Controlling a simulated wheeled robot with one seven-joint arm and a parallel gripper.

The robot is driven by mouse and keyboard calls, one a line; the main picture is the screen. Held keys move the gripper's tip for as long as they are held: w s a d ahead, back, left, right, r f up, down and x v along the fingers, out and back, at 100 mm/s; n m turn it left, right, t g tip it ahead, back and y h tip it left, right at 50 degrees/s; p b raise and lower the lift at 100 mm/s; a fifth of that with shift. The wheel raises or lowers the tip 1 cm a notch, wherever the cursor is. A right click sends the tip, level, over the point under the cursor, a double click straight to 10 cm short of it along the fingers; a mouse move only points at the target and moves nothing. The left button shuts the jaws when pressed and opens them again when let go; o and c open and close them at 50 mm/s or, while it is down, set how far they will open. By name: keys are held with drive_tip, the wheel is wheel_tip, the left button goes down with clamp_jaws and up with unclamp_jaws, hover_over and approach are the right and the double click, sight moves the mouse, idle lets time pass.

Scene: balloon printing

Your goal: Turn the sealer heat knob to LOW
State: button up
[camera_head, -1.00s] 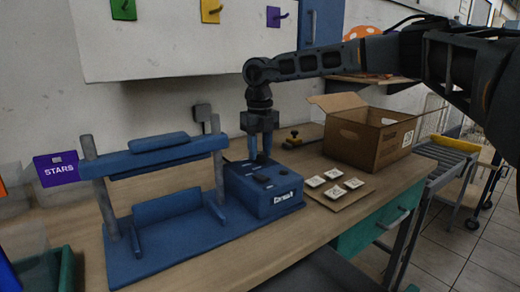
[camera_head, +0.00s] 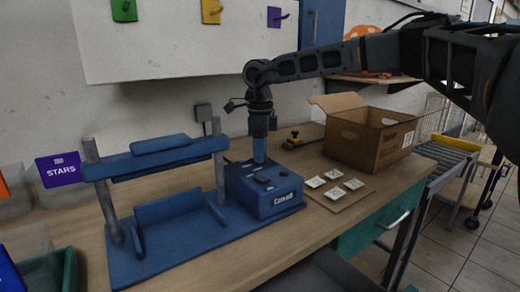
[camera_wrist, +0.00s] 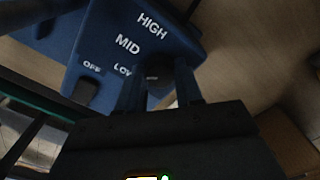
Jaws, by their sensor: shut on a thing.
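The blue sealer control box (camera_head: 280,208) stands on the bench at the right end of the blue sealer frame (camera_head: 150,250). In the wrist view, the box top (camera_wrist: 108,35) carries white labels HIGH, MID, LOW and OFF around the knob spot. My gripper (camera_head: 259,158) points down onto the rear of the box top; in the wrist view its two fingers (camera_wrist: 160,70) are shut on the dark heat knob (camera_wrist: 158,78), close beside the LOW label. The fingers hide most of the knob, and I cannot tell which label its pointer faces.
A dark switch (camera_wrist: 86,91) sits by the OFF label. Upright posts (camera_head: 219,170) of the sealer stand left of my gripper. A card with several white pieces (camera_head: 340,195) and an open cardboard box (camera_head: 375,145) are to the right.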

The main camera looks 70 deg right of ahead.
drive_tip(key=shift+n, duration=2.2)
drive_tip(key=o, duration=1)
drive_tip(key=shift+o, duration=0.2)
drive_tip(key=shift+r, duration=0.1)
wheel_tip(320, 180, up, 8)
drive_tip(key=shift+f, duration=0.2)
drive_tip(key=shift+s, duration=0.1)
